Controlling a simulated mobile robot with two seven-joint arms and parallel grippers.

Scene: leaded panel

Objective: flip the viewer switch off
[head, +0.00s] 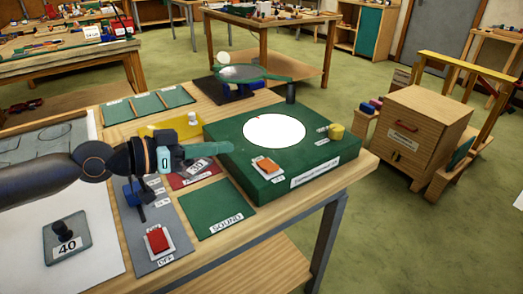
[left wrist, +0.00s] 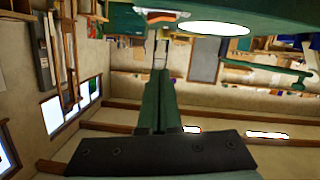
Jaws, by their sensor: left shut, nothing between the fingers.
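The viewer is a green box (head: 225,160) on the wooden bench with a brightly lit white disc (head: 274,131) on top. Its switch, an orange-red rocker on a white plate (head: 266,166), sits near the front left of the top; a small label beside it is too small to read. My left gripper (head: 228,148) is shut and empty, reaching in from the left with its green fingertips at the box's left part, short of the switch. In the left wrist view the shut fingers (left wrist: 160,95) point towards the switch (left wrist: 160,15) and the lit disc (left wrist: 215,27). My right gripper is not seen.
A grey panel with another red switch (head: 157,240) marked OFF lies front left, beside a green SOUND mat (head: 219,209). A wooden cabinet (head: 412,140) stands on the floor at right.

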